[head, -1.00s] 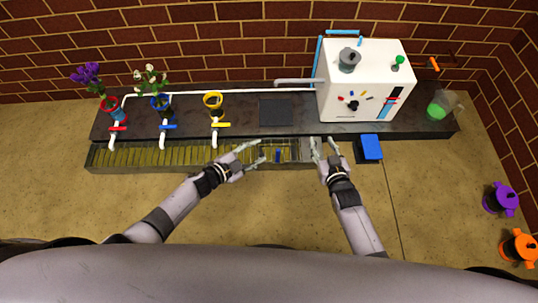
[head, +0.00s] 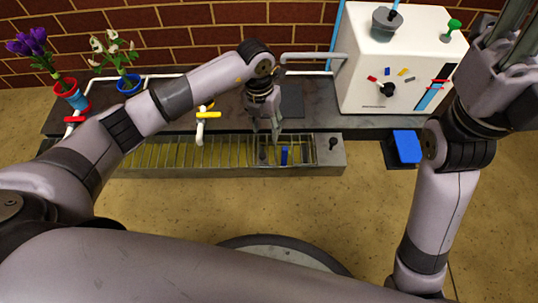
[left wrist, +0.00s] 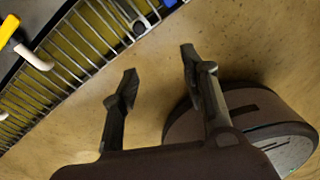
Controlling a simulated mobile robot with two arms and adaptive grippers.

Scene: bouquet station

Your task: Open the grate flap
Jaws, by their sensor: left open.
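The grate (head: 190,153) is a row of metal bars over a long trough in front of the dark counter. Near its right end a framed section holds a blue piece (head: 284,155), which may be the flap's handle. My left gripper (head: 266,132) points down over the grate, just left of the blue piece. The left wrist view shows its two fingers (left wrist: 158,82) apart, with bare floor between them. The grate (left wrist: 75,50) lies at upper left there, with a bit of the blue piece (left wrist: 169,3) at the top edge. My right gripper (head: 510,50) is raised at upper right, its fingertips partly cut off.
A white machine (head: 390,60) stands on the counter at right. A blue-topped box (head: 406,147) sits beside the trough's right end. A yellow tap handle (head: 208,115) and flower vases (head: 128,86) are at left.

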